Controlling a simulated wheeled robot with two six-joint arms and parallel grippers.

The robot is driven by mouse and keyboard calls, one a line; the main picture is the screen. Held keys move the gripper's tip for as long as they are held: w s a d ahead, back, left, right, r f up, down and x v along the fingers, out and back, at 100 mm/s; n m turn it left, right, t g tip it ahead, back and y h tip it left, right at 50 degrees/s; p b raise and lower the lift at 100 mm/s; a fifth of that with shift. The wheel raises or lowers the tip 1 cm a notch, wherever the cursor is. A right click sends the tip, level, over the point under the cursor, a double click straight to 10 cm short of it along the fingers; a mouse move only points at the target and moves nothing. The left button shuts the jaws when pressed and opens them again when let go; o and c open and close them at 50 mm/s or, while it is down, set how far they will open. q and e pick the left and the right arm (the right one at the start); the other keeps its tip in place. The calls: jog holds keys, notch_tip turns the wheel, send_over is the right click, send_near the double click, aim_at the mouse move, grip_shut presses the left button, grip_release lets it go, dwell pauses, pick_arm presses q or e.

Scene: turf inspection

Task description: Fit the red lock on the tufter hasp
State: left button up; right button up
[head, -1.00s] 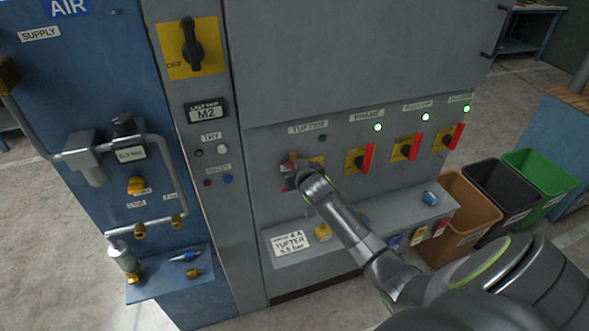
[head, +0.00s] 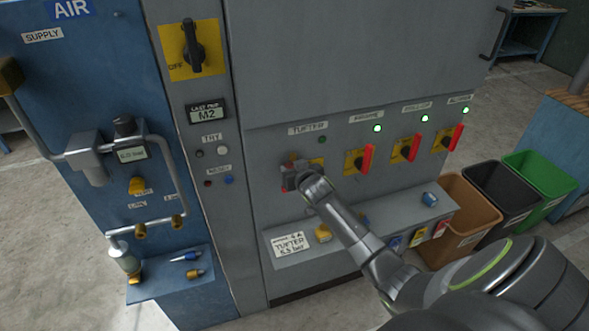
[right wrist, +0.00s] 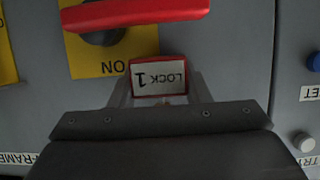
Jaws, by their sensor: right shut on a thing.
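The red lock (right wrist: 158,77), with a white "LOCK 1" label that reads upside down, is between the fingers of my right gripper (right wrist: 158,98) in the right wrist view. My right gripper (head: 292,175) is shut on it in front of the tufter switch, below the "TUFTER" label (head: 308,128). The switch's red handle (right wrist: 135,12) lies across the top of the wrist view, over its yellow plate (right wrist: 140,42). The lock is just beside the plate's edge. The hasp is not clearly seen, and I cannot tell whether the lock touches it. My left gripper is not in view.
Several other red-handled switches (head: 366,158) stand to the right under lit green lamps; the tufter lamp (head: 322,139) is dark. A grey ledge (head: 375,222) below holds a yellow item (head: 323,233) and a blue item (head: 430,198). Bins (head: 500,190) stand at the right.

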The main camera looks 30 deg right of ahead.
jog(key=shift+w+r, duration=0.25)
jog(key=shift+r, duration=0.3)
jog(key=o, duration=0.9)
jog(key=shift+o, duration=1.3)
jog(key=shift+d, duration=0.15)
jog(key=shift+o, duration=0.3)
jog(key=shift+s+d, duration=0.1)
jog(key=shift+d, duration=0.05)
jog(key=shift+a+f, duration=0.1)
jog(key=shift+a, duration=0.1)
jog(key=shift+s+a, duration=0.3)
jog(key=d+b+v, duration=0.1)
jog(key=b+v, duration=0.1)
jog(key=v, duration=1.4)
jog(key=shift+s+f+b, duration=0.25)
jog(key=shift+s+b, duration=0.15)
jog(key=shift+s, duration=0.25)
